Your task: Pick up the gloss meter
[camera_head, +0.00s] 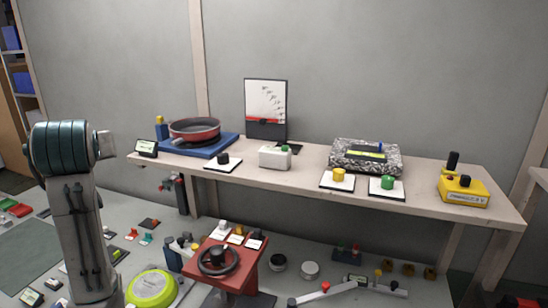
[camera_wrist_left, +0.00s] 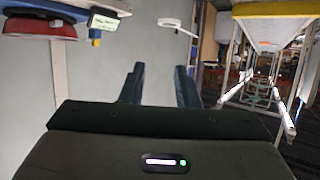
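I cannot tell for certain which object is the gloss meter. A white box with a green button (camera_head: 274,157) sits mid-shelf, and a small dark device with a pale display (camera_head: 147,148) sits at the shelf's left end. What looks like that display device also shows at the top left of the left wrist view (camera_wrist_left: 104,21). My left arm stands at the left of the head view, its wrist left of the shelf end. In the left wrist view my left gripper (camera_wrist_left: 160,86) has its fingers apart with nothing between them. My right gripper is not in view.
A red pan (camera_head: 195,129) on a blue base, a speckled box (camera_head: 366,156), button pads and a yellow control box (camera_head: 463,192) share the shelf (camera_head: 300,182). Below are a red stand with a wheel (camera_head: 230,272), a lime round object (camera_head: 152,288) and several small parts.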

